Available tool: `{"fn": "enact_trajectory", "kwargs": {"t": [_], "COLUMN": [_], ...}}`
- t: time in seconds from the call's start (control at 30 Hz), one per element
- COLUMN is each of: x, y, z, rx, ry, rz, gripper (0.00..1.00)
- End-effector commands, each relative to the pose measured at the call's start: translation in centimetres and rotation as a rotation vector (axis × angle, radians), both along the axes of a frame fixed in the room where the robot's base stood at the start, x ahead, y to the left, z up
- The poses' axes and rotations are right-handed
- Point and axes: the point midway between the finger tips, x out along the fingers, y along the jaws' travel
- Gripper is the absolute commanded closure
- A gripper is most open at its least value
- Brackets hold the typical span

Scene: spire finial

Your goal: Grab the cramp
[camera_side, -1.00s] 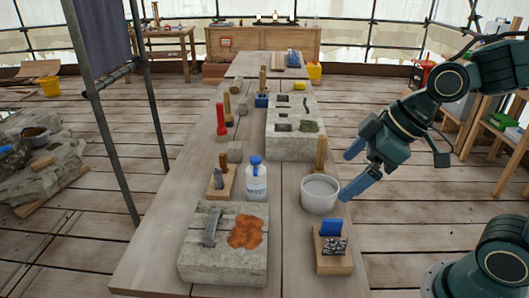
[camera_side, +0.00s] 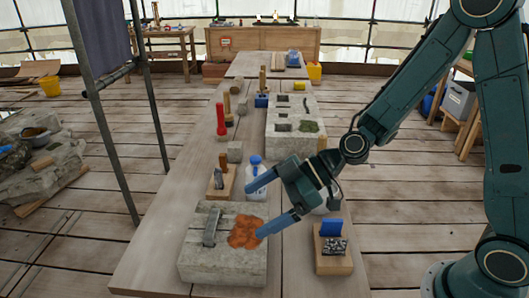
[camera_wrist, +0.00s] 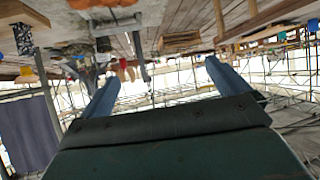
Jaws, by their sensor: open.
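The cramp (camera_side: 211,227) looks like a grey metal bar lying on top of a pale stone block (camera_side: 200,262), left of a rough orange patch (camera_side: 245,232). In the wrist view, which is turned over, a grey bar (camera_wrist: 140,58) that looks like the cramp shows between the fingers. My gripper (camera_side: 256,210) is open and empty, its two blue fingers apart and pointing left. It is to the right of the cramp, near the orange patch, and apart from the cramp.
A white bottle with a blue cap (camera_side: 255,167) stands behind the upper finger. A wooden holder with a grey tool (camera_side: 220,182) stands behind the block. A wooden stand with a blue piece (camera_side: 332,255) is at the right. The bucket is mostly hidden behind my gripper.

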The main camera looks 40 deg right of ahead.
Motion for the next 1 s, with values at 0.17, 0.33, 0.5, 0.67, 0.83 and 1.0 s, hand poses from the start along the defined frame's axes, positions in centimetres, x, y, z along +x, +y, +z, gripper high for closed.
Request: {"fn": "enact_trajectory", "kwargs": {"t": [0.17,0.33,0.5,0.67,0.83,1.0], "x": [1.6,3.1,4.5,5.3,5.8,5.9], "y": [0.7,0.8,0.3,-0.3,-0.8,-0.9], "z": [-1.9,-3.8,-5.9,-7.7,-8.7,-8.8], "rx": [0.078,0.138,0.177,0.191,0.192,0.193], "ry": [-0.044,-0.084,-0.114,-0.13,-0.139,-0.141], "rz": [-0.023,-0.074,-0.151,-0.217,-0.256,-0.263], "gripper": [0.0,0.0,0.0,0.0,0.0,0.0]}}
